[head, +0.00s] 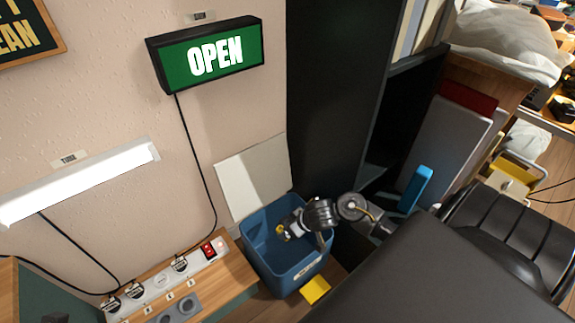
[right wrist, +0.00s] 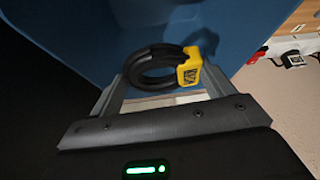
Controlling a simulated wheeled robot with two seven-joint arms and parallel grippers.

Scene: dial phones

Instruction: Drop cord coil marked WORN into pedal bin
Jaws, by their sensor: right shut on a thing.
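The blue pedal bin (head: 257,267) stands against the wall with its pale lid (head: 252,180) raised and a yellow pedal (head: 316,289) at its foot. My right gripper (head: 286,231) is over the bin's open mouth. In the right wrist view, my right gripper (right wrist: 165,88) is shut on a black cord coil (right wrist: 150,66) with a yellow tag (right wrist: 190,68). The tag's lettering is too small to read. In the head view, only a bit of yellow shows at the fingertips. Blue bin walls surround the coil in the wrist view. My left gripper is out of view.
A power strip (head: 160,282) with several plugs lies on a wooden counter (head: 232,276) left of the bin. A tall dark cabinet (head: 325,90) stands right behind it. A lit OPEN sign (head: 212,56) hangs above, its cord running down the wall.

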